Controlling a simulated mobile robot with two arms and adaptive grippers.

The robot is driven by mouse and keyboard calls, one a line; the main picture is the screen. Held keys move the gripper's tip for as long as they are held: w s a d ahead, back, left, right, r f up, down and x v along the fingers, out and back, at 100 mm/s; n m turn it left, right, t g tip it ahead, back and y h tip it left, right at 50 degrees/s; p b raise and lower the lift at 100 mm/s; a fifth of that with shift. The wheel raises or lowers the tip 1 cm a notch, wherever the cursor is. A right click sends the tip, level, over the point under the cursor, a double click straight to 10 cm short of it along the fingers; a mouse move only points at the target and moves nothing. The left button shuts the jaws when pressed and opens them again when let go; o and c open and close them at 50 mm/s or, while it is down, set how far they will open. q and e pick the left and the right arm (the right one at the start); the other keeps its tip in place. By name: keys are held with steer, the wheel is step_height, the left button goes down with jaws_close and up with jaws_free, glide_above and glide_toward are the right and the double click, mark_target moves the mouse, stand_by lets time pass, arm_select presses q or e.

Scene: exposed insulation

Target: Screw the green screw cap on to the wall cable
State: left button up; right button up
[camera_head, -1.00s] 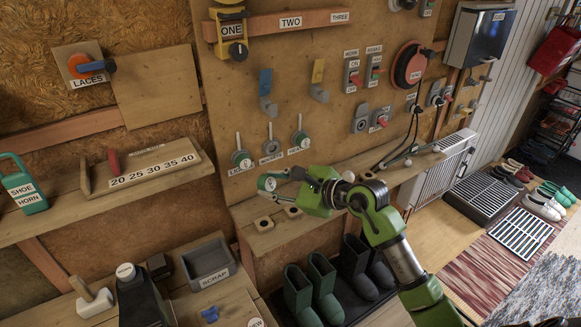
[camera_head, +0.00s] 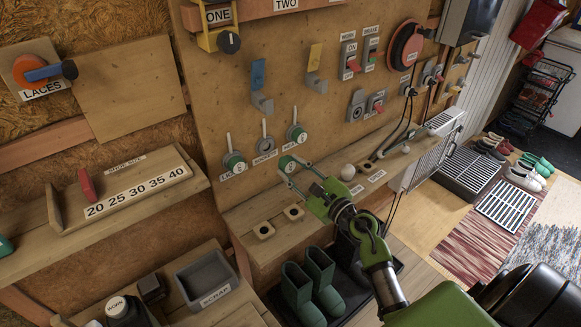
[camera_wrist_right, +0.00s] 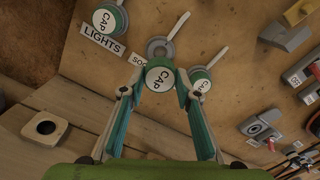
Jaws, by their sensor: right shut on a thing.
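My right gripper (camera_head: 291,167) is shut on a green screw cap (camera_head: 287,163) with a white CAP label. In the right wrist view the cap (camera_wrist_right: 159,74) sits between the fingertips, label facing the camera. The bare grey wall cable mount (camera_wrist_right: 160,47) shows just beyond the cap; a gap cannot be judged. In the head view this mount (camera_head: 265,146) is the middle of three, with a pale stem sticking up. Green-capped mounts stand left (camera_head: 234,162) and right (camera_head: 297,134) of it. My left gripper is not in view.
A wooden shelf (camera_head: 262,206) runs below the mounts, with square holed blocks (camera_head: 293,212) and a white ball (camera_head: 348,172). Green boots (camera_head: 300,290) stand below.

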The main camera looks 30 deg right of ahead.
mark_target(290, 167)
steer(key=shift+s, duration=0.1)
steer(key=shift+w+a, duration=0.1)
steer(key=shift+w, duration=0.6)
steer(key=shift+w+a, duration=0.2)
steer(key=shift+w, duration=1)
steer(key=shift+w+a, duration=0.1)
steer(key=shift+w, duration=0.7)
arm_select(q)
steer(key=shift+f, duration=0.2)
arm_select(e)
steer(key=shift+w, duration=0.25)
arm_select(q)
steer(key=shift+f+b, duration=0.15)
steer(key=shift+b, duration=0.2)
arm_select(e)
steer(key=shift+w+a, duration=0.2)
steer(key=shift+w, duration=1.05)
steer(key=o, duration=1.3)
